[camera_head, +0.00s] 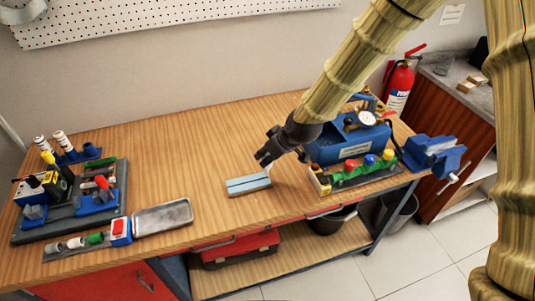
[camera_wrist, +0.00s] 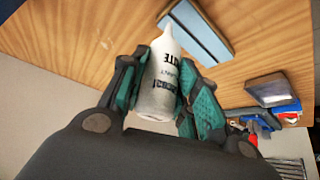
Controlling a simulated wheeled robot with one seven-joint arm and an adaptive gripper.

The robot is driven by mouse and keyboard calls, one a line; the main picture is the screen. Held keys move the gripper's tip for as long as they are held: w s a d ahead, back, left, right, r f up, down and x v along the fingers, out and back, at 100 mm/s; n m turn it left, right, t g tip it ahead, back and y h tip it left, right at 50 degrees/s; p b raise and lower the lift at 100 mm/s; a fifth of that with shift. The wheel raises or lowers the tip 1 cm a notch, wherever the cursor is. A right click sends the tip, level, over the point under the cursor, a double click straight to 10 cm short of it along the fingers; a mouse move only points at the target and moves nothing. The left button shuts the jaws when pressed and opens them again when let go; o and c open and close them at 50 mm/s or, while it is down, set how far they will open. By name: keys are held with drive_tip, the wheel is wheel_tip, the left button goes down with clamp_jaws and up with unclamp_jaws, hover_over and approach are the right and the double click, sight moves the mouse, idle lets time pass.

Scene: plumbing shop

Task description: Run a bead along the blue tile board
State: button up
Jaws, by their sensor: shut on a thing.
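The blue tile board (camera_head: 249,184) lies flat on the wooden bench, with a line running along its length. It also shows at the top of the wrist view (camera_wrist: 203,38). My gripper (camera_head: 265,157) is over the bench close to the board's back right side. In the wrist view its green-padded fingers are shut on a white bottle (camera_wrist: 160,88) with dark lettering. The bottle's narrow tip points toward the board and overlaps its edge in the wrist view; I cannot tell whether they touch. The bottle is hardly visible in the head view.
A blue compressor (camera_head: 352,138) and a green valve manifold (camera_head: 362,170) stand close right of my gripper. A grey metal tray (camera_head: 163,217) and a dark tool board (camera_head: 122,190) are at left. A blue vise (camera_head: 436,155) is at the right end.

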drive_tip(key=shift+f, duration=0.5)
idle(1.1)
drive_tip(key=shift+s+a, duration=0.25)
drive_tip(key=shift+a, duration=0.65)
idle(0.4)
drive_tip(key=shift+o, duration=0.5)
drive_tip(key=shift+c, duration=0.5)
drive_tip(key=shift+s+a, duration=0.3)
drive_tip(key=shift+a, duration=0.6)
drive_tip(key=shift+o, duration=0.7)
drive_tip(key=shift+c, duration=0.7)
drive_tip(key=shift+a, duration=0.1)
